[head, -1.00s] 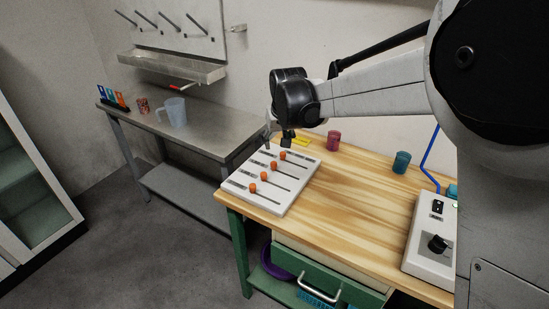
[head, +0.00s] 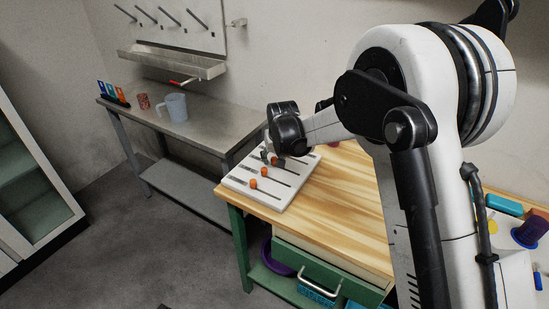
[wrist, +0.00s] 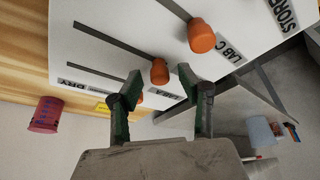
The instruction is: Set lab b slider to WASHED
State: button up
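The white slider board (head: 285,190) lies on the wooden table, with orange knobs on dark slots. In the wrist view, one orange knob (wrist: 159,71) sits between the tips of my open gripper (wrist: 160,76), with gaps on both sides. Its own label is hidden, apparently behind a finger; it lies between the LAB C row and a label that looks like LAB A. The LAB C knob (wrist: 202,36) is nearer the STORE label. Another orange knob (wrist: 138,98) is partly hidden by the left finger. In the head view, my gripper (head: 271,159) is over the board's far rows.
A pink cup (wrist: 46,114) stands on the wooden table beyond the board. A metal side table (head: 205,125) holds a clear jug (head: 176,107) and a red patterned cup (head: 143,101). The wooden tabletop (head: 335,215) right of the board is clear.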

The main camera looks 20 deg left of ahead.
grip_shut()
dwell(0.3)
